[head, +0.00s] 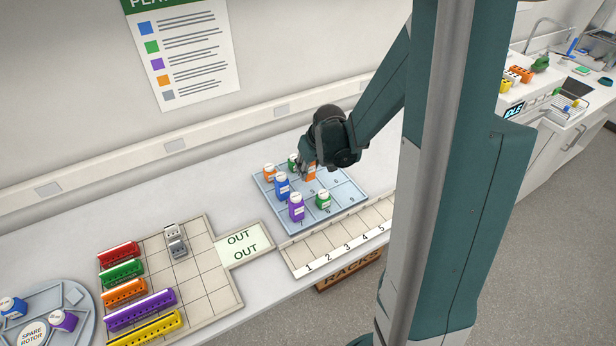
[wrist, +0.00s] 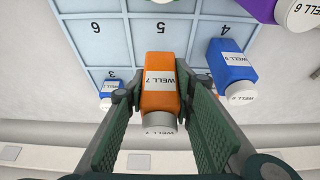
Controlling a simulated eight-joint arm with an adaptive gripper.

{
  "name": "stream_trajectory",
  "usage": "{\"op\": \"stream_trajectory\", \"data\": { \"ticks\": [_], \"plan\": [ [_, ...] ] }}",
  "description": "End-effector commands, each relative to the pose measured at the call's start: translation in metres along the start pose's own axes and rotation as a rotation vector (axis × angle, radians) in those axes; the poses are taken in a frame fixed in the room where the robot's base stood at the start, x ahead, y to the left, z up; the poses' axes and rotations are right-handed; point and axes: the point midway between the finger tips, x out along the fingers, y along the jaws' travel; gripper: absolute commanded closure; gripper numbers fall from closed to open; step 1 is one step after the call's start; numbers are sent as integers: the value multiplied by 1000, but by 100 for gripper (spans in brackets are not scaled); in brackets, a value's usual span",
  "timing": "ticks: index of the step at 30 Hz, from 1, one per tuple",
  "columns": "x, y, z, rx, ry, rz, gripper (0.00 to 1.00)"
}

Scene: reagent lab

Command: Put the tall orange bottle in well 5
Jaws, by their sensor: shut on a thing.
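My gripper (wrist: 158,92) is shut on an orange bottle (wrist: 159,72) with a white label reading WELL 7 and a grey cap. In the wrist view the bottle sits between the two fingers, in front of the tray cells below number 5. In the head view the held orange bottle (head: 310,173) shows beneath my gripper (head: 307,163), at the back part of the pale blue numbered tray (head: 347,203). Whether its base touches the tray cannot be told. Cell 5 (wrist: 222,42) looks bare in the wrist view. Another orange bottle (head: 269,173) stands at the tray's left.
A numbered rack strip (head: 320,255) lies in front. Coloured racks (head: 140,308) and an OUT mat (head: 244,243) are left.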

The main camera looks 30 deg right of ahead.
Motion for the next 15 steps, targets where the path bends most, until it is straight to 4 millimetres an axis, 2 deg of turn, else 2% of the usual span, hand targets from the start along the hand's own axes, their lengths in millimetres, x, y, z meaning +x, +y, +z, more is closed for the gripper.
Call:
{"op": "stream_trajectory", "data": {
  "ticks": [8, 15],
  "plan": [
    [5, 0, 2, 0, 0, 0, 87],
    [24, 0, 10, 0, 0, 0, 87]
  ]
}}
